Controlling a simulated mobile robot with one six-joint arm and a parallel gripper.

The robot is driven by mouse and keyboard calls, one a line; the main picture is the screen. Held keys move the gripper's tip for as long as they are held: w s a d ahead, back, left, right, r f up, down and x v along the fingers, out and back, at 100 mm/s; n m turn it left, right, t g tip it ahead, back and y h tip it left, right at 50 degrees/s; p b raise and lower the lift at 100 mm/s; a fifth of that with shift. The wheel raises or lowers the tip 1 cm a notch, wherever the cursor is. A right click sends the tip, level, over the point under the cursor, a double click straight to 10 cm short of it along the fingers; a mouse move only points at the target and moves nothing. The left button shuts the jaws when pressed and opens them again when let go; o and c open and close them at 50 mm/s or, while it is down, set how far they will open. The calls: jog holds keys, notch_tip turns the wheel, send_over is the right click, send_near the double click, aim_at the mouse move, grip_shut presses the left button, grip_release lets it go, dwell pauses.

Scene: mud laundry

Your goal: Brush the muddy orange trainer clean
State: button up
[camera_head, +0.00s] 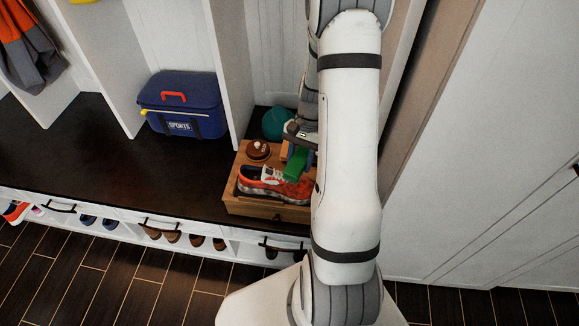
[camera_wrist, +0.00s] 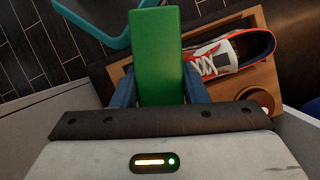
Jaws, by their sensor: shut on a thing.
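The orange trainer (camera_head: 272,186) lies in a shallow wooden box (camera_head: 262,209) on the dark bench top. It has white and dark parts; mud is hard to make out at this size. In the wrist view the trainer (camera_wrist: 232,52) is at the upper right, beside what I hold. My gripper (camera_wrist: 160,80) is shut on a green block-shaped brush (camera_wrist: 158,40), its blue fingers on either side. In the head view the green brush (camera_head: 296,164) is above the box's right part, near the trainer; contact cannot be told. Any bristles are hidden.
A round brown tin (camera_head: 258,149) sits at the box's back left. A teal round thing (camera_head: 276,123) is behind the box. A blue sports bag (camera_head: 180,105) stands to the left. White partitions rise behind; the bench between bag and box is clear.

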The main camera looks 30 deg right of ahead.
jog(key=shift+f, duration=0.1)
jog(key=f+b, duration=0.4)
jog(key=f, duration=0.1)
jog(key=a+f+b, duration=0.1)
jog(key=f+b, duration=0.1)
jog(key=f, duration=0.1)
jog(key=shift+w+f, duration=0.15)
jog(key=shift+w, duration=0.05)
jog(key=shift+s+f, duration=0.1)
jog(key=shift+c, duration=0.4)
jog(key=shift+r, duration=0.2)
jog(key=shift+r+p, duration=0.4)
jog(key=shift+r, duration=0.05)
jog(key=shift+d, duration=0.2)
jog(key=shift+s+d, duration=0.2)
jog(key=shift+d, duration=0.1)
jog(key=shift+f+b, duration=0.45)
jog(key=shift+f, duration=0.15)
dwell(0.6)
